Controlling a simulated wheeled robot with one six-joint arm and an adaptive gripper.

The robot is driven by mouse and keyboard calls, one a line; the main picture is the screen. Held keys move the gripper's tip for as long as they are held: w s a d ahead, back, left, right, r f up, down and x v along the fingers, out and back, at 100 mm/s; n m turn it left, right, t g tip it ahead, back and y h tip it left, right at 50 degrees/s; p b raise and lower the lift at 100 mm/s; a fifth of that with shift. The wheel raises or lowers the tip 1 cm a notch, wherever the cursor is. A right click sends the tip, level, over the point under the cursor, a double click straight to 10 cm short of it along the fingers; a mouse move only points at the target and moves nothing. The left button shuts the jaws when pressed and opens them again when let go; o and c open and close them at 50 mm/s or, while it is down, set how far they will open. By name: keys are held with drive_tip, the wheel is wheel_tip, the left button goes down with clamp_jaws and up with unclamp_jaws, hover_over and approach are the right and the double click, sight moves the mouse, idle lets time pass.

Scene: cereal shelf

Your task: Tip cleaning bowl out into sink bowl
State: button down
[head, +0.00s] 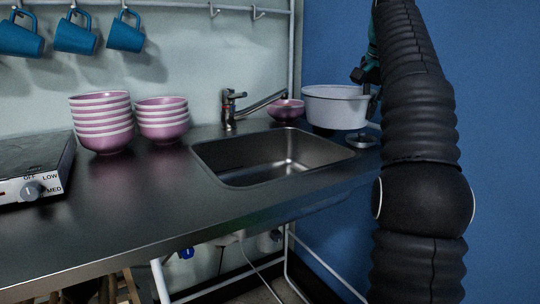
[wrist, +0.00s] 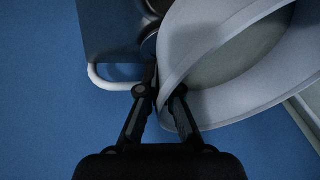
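The cleaning bowl (head: 335,107), a large pale grey-white bowl, is at the right end of the counter beside the sink bowl. It looks about upright; its contents are hidden in the head view. The sink bowl (head: 270,158) is a rectangular steel basin in the counter. My gripper (head: 373,103) is at the right side of the cleaning bowl, partly hidden by my arm. In the wrist view my gripper (wrist: 165,90) has one finger on each side of the cleaning bowl's wall (wrist: 200,40), closed on its rim. The visible part of the inside looks empty.
A tap (head: 232,108) stands behind the sink, its spout reaching right towards a small pink bowl (head: 286,110). Two stacks of pink bowls (head: 102,125) (head: 163,120) and a hotplate (head: 35,170) stand left. Blue mugs (head: 75,37) hang above. The front counter is clear.

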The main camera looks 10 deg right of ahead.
sight(352, 122)
drive_tip(key=shift+s+a+r, duration=0.1)
drive_tip(key=shift+s+a+f+h, duration=0.1)
drive_tip(key=shift+a+f+h, duration=0.1)
drive_tip(key=shift+a+h, duration=0.3)
drive_tip(key=shift+s+a+f+h, duration=0.15)
drive_tip(key=shift+a+h, duration=0.15)
drive_tip(key=shift+h, duration=0.3)
drive_tip(key=shift+a+f+n+t+h, duration=0.2)
drive_tip(key=shift+a+f+h, duration=0.25)
drive_tip(key=shift+f, duration=0.2)
drive_tip(key=shift+a+f+n+t+h, duration=0.1)
drive_tip(key=shift+a+f+t+h, duration=0.15)
drive_tip(key=shift+f+h, duration=0.35)
drive_tip(key=shift+s+a+f+b, duration=0.1)
drive_tip(key=shift+a+f+b, duration=0.05)
drive_tip(key=shift+a+b, duration=0.3)
drive_tip(key=shift+a+f+h+b, duration=0.2)
drive_tip(key=shift+h+b, duration=0.25)
drive_tip(key=shift+b, duration=0.2)
drive_tip(key=shift+a+f+b, duration=0.1)
drive_tip(key=shift+a+b, duration=0.1)
drive_tip(key=shift+b, duration=0.3)
drive_tip(key=shift+s+a+r+n+t+h+b, duration=0.1)
drive_tip(key=shift+s+a+n+t+h+b, duration=0.1)
drive_tip(key=shift+a+h+b, duration=0.5)
drive_tip(key=shift+s+a+r+n+t+h+b, duration=0.15)
drive_tip(key=shift+a+h+b, duration=0.2)
drive_tip(key=shift+b, duration=0.6)
